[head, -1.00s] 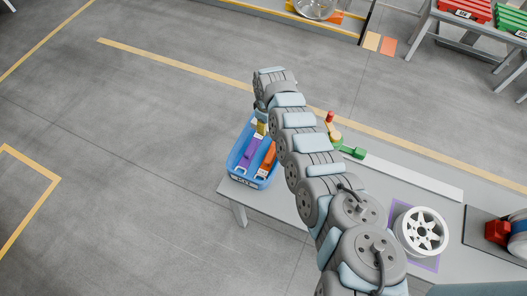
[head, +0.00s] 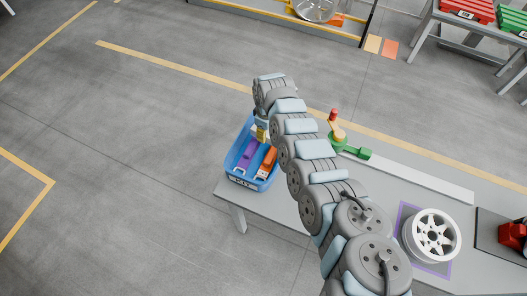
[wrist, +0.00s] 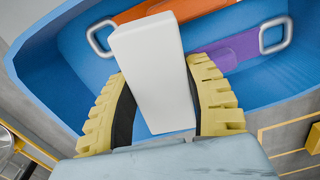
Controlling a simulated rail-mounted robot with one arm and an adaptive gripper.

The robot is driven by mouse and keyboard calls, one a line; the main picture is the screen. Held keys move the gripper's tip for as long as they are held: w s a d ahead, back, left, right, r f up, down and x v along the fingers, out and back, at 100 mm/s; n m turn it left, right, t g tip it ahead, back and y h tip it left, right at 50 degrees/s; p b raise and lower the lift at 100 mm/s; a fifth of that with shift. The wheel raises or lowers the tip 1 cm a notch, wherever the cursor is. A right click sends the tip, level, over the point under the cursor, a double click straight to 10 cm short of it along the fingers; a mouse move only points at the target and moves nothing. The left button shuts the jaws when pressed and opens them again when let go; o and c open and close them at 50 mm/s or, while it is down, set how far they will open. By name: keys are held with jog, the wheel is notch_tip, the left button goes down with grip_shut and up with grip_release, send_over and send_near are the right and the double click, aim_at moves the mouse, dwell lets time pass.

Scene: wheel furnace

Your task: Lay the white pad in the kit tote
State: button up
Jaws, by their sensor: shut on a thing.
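The white pad (wrist: 150,70) is a pale block between the two yellow fingers of my gripper (wrist: 165,98) in the wrist view. My gripper is shut on it, and the pad is over the inside of the blue kit tote (wrist: 80,65). I cannot tell whether the pad touches the tote's floor. In the head view the tote (head: 231,160) stands at the left end of the grey table, and my gripper (head: 262,134) is at its far side.
A purple piece (head: 247,159) and an orange piece (head: 268,161), each with a metal handle, lie in the tote. A green and red fixture (head: 340,140) stands right of my arm. A white wheel (head: 436,235) sits on a purple-edged square further right.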

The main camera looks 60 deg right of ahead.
jog(key=o, duration=1.2)
jog(key=shift+r, duration=0.15)
notch_tip(320, 180, up, 12)
dwell(0.5)
